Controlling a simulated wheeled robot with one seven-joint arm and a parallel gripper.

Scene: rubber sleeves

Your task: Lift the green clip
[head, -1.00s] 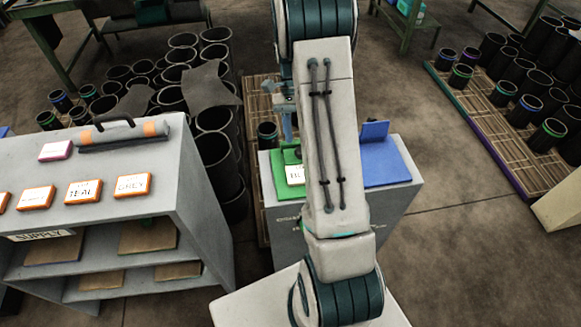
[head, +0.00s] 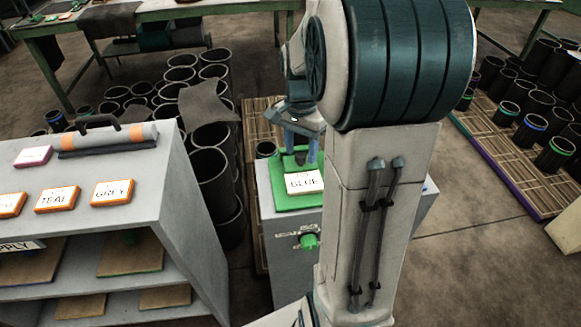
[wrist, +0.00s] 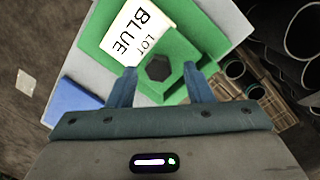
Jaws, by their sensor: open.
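A green tray-like piece (head: 283,202) lies on the grey cabinet top, with a white card (head: 304,182) reading BLUE on it. In the wrist view this green piece (wrist: 98,32) has a raised green part (wrist: 180,52) with a dark hexagon (wrist: 158,67) beside the card. I cannot tell for sure which green part is the clip. My gripper (head: 302,155) is open above the raised part. In the wrist view its fingers (wrist: 160,72) are spread on either side of the hexagon, with nothing held. Whether they touch the green is unclear.
The grey cabinet (head: 268,240) has a green knob (head: 309,241) on its front. A blue tray (wrist: 76,96) lies beside the green one. A grey shelf (head: 185,215) with label cards stands left. Black sleeves (head: 208,150) crowd behind; more stand on a pallet (head: 500,150) right.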

